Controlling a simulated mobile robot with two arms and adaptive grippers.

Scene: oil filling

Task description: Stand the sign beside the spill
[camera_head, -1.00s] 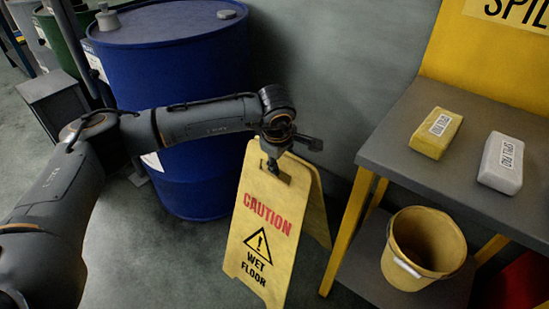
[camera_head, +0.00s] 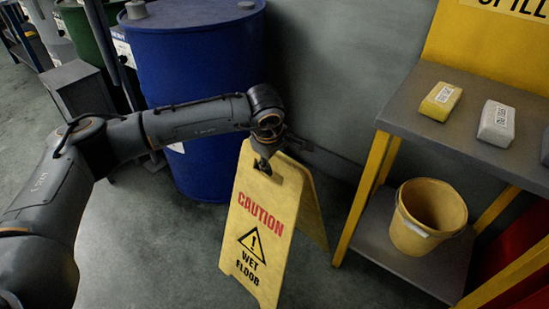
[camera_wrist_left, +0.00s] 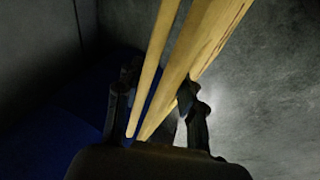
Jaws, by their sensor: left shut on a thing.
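The yellow caution wet floor sign (camera_head: 262,225) is an A-frame and hangs slightly tilted, in the middle of the head view. My left gripper (camera_head: 264,166) is shut on its top edge. In the left wrist view the sign's two yellow panels (camera_wrist_left: 185,60) run between the fingers of the left gripper (camera_wrist_left: 155,110). Whether the sign's lower edge touches the floor I cannot tell. No spill shows in these views. My right gripper is not in view.
A blue drum (camera_head: 195,60) stands behind the arm. Grey floor (camera_head: 140,235) is open at the lower left.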

